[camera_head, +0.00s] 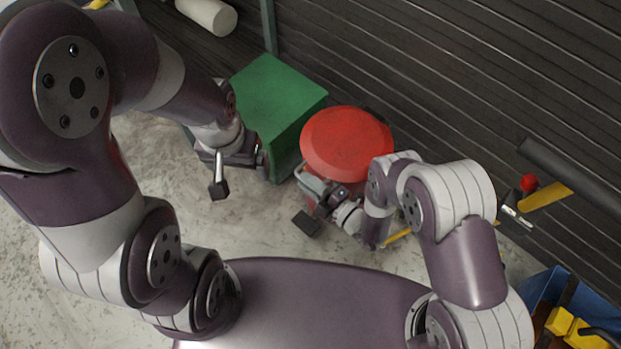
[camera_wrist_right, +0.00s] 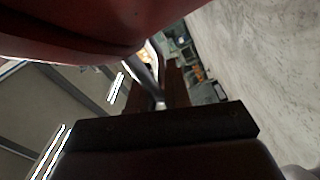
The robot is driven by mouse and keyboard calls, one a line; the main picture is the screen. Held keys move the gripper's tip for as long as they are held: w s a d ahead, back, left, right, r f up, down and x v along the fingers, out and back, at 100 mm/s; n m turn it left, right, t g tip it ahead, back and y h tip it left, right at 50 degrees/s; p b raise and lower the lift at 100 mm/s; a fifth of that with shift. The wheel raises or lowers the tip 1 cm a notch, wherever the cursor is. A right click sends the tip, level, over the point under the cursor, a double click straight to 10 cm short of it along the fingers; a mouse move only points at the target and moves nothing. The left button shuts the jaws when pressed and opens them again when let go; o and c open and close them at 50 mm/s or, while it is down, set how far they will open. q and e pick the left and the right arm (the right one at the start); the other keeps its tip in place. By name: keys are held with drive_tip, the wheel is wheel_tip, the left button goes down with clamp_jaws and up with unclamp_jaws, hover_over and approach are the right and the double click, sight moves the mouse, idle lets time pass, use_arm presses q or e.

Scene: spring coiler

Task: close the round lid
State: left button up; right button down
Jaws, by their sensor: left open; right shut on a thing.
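The round red lid (camera_head: 346,140) is right of centre in the head view, beside the green box. It looks nearly flat; whether it sits fully down on what is under it cannot be told. My right gripper (camera_head: 314,200) is at the lid's near left edge, shut on a thin metal part just under the red rim that seems to belong to the lid. In the right wrist view, the red lid (camera_wrist_right: 75,35) fills the upper left, with the dark fingers (camera_wrist_right: 165,105) below it. My left gripper (camera_head: 240,174) is open and empty, in front of the green box.
The green box (camera_head: 275,95) stands left of the lid, close to it. A dark slatted wall (camera_head: 430,75) runs behind. At right are a yellow bar with a red knob (camera_head: 529,182) and a blue bin (camera_head: 545,288). Bare concrete floor (camera_head: 185,210) lies at front left.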

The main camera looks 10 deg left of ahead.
drive_tip(key=shift+f, duration=0.4)
drive_tip(key=shift+f, duration=0.1)
drive_tip(key=c, duration=1.2)
unclamp_jaws()
drive_tip(key=shift+w+f, duration=0.1)
